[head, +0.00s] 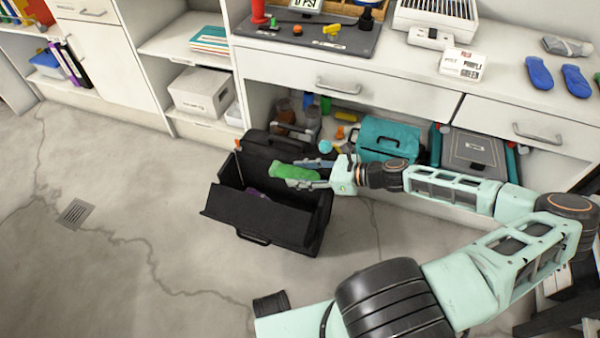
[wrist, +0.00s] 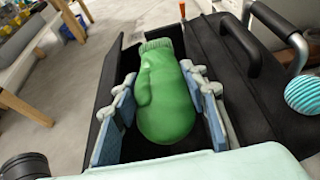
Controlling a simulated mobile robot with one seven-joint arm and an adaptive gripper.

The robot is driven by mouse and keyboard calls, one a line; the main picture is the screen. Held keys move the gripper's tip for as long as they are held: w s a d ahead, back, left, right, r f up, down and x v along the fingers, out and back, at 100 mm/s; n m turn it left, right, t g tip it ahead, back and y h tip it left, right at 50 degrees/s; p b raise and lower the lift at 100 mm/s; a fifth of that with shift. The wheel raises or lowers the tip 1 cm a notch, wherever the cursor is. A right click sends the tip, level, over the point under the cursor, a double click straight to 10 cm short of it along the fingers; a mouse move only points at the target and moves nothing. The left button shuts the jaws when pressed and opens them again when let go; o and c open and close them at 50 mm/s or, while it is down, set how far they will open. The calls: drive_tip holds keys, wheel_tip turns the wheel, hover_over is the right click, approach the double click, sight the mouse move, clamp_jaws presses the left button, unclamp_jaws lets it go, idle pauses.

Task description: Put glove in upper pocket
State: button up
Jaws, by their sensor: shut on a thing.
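A green mitten-shaped glove (head: 292,172) is held between the fingers of my gripper (head: 308,174), above the open black case (head: 262,222) on the floor. In the wrist view the glove (wrist: 165,92) lies lengthwise between the blue finger pads of my gripper (wrist: 160,100), its cuff pointing away. The black case (wrist: 110,75) is beneath and around it in that view. The case's raised rear section is close to the glove; I cannot tell which pocket is the upper one.
A teal bag (head: 388,140) and a grey case (head: 472,150) stand on the low shelf behind. A teal striped ball (wrist: 305,93) is near the case. Floor at left is clear.

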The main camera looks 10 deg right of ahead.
sight(300, 172)
wheel_tip(300, 172, down, 9)
drive_tip(key=b, duration=0.4)
drive_tip(key=shift+b, duration=0.3)
drive_tip(key=o, duration=1.2)
drive_tip(key=shift+o, duration=0.2)
wheel_tip(300, 172, up, 14)
drive_tip(key=p, duration=1.2)
drive_tip(key=shift+p, duration=0.3)
